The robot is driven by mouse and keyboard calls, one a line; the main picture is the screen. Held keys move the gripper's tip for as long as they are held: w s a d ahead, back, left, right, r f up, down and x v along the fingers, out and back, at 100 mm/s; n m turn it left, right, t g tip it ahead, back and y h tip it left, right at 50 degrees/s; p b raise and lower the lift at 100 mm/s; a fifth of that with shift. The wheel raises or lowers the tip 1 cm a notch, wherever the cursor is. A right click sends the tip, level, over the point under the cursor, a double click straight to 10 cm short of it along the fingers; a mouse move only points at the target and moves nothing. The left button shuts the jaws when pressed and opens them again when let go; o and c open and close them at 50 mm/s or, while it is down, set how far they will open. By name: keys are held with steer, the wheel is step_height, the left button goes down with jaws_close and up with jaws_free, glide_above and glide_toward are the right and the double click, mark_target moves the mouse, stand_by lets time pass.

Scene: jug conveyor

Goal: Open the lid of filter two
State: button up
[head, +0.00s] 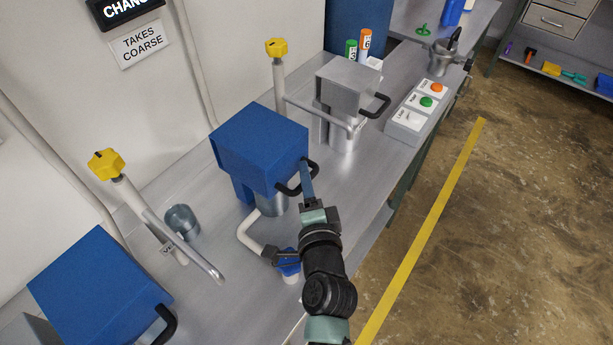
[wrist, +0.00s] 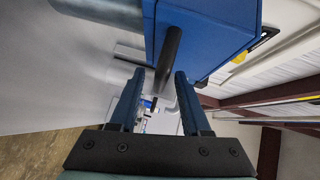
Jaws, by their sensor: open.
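A blue box-shaped lid (head: 258,146) sits on a metal cylinder (head: 272,206) in the middle of the bench; I read no number on it. Its black curved handle (head: 288,191) sticks out at the lower right side. My gripper (head: 307,183) is open at this handle. In the wrist view the handle (wrist: 171,52) runs down between or just beyond the fingertips of my gripper (wrist: 158,88), with the blue lid (wrist: 220,32) to its right. The fingers do not appear closed on it. The lid looks closed.
A grey-lidded filter (head: 346,86) stands behind, and another blue lid (head: 98,290) at front left. Yellow-knobbed pipes (head: 106,164) rise along the wall. A button box (head: 418,110) is on the bench's right. Below the gripper is a small blue valve (head: 288,262). The floor at right is clear.

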steer(key=shift+w, duration=0.2)
jaws_close()
stand_by(1.4)
